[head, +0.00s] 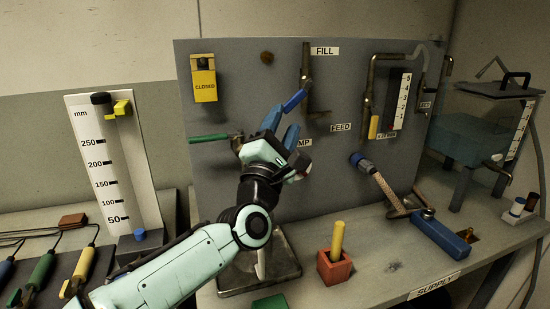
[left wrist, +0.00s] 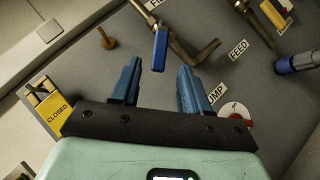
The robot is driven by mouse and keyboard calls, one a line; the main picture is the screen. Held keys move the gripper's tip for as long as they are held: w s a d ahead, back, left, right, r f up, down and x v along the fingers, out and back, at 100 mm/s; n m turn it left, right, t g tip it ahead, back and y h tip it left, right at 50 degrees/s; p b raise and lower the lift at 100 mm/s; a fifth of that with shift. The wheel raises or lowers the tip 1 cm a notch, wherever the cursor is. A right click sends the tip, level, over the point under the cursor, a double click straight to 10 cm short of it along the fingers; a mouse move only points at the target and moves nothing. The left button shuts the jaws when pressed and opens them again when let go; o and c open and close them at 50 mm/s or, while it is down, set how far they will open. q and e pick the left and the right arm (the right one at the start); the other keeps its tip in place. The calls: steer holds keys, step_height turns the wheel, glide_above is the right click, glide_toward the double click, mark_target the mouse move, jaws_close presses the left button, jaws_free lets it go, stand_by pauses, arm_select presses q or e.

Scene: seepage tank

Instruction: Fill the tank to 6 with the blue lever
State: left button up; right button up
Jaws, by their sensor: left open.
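The blue lever (head: 294,101) sits on a pipe beside the FILL label on the grey panel. My left gripper (head: 284,121) is open and empty, just below the lever in the head view. In the left wrist view the lever (left wrist: 160,48) lies ahead, between the lines of my open fingers (left wrist: 160,70), with no clear contact. The tank (head: 468,140) with bluish contents stands at the right, with a white scale (head: 523,128) on its side; its level against the numbers is too small to read. My right gripper is not in view.
A green lever (head: 209,139) and a yellow CLOSED tag (head: 204,86) are left on the panel. A FEED label (head: 341,127) is right of my gripper.

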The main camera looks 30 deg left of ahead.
arm_select(q)
steer(key=v, duration=0.7)
steer(key=shift+b, duration=0.45)
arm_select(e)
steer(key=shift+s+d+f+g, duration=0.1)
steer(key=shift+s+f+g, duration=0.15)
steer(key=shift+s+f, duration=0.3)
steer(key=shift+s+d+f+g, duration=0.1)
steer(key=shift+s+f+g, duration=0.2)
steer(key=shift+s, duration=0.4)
arm_select(q)
steer(key=shift+w, duration=0.1)
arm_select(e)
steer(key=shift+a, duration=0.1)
